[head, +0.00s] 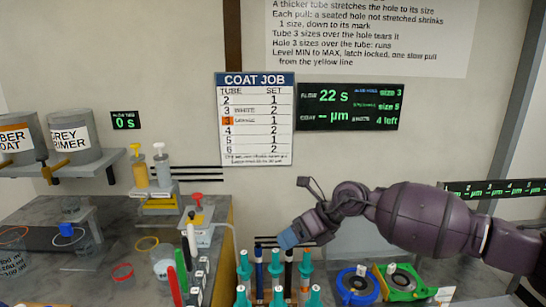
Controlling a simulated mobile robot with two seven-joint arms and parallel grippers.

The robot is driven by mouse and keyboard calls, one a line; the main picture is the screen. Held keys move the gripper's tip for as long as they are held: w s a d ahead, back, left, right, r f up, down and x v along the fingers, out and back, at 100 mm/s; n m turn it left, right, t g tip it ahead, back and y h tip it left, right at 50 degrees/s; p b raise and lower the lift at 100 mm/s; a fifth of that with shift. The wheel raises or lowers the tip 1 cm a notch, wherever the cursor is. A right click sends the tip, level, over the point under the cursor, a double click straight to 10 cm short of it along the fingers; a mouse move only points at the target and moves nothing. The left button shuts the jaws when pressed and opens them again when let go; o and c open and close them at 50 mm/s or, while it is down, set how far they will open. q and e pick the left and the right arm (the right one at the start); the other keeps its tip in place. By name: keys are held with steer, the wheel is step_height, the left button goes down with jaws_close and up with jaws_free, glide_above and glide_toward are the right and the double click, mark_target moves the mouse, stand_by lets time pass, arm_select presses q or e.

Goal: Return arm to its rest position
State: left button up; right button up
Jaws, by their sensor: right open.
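My right arm comes in from the right edge, and its gripper (289,238) hangs in the air above the rod blanks. The gripper is open, and I see nothing held in it. Below it several upright rods with teal tips (276,262) stand in a group; some shafts are blue, black or orange-brown. I cannot tell how far the gripper is above them. My left gripper is not in view.
A grey bench (115,262) at left carries a red ring (122,272), pump bottles (162,168) and a white cup. A blue round fixture (357,286) and a green one (402,282) sit under my right arm. A coat job chart (256,125) hangs on the wall.

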steer(key=s+a+r+m+t+y, duration=0.5)
steer(key=a+r+m+t+y, duration=0.15)
steer(key=r+m+y, duration=0.35)
steer(key=s+d+f+m+t+h+p, duration=0.1)
steer(key=s+d+f+m+t+h, duration=0.3)
steer(key=d+f+m+h, duration=0.65)
steer(key=s+d+f+m+t+h+p, duration=0.25)
steer(key=s+d+f+m+t, duration=0.3)
steer(key=m, duration=1.05)
steer(key=s+d+f+m+g+h, duration=0.3)
steer(key=s+d+f, duration=0.3)
steer(key=s, duration=0.6)
steer(key=s+d+f+m+g+h, duration=0.3)
steer(key=s+d+f, duration=0.3)
steer(key=s+f, duration=0.5)
steer(key=shift+s+d+f+m+g+p, duration=0.2)
steer(key=shift+s+f+m+g+p, duration=0.1)
steer(key=shift+s+m+g+p, duration=0.25)
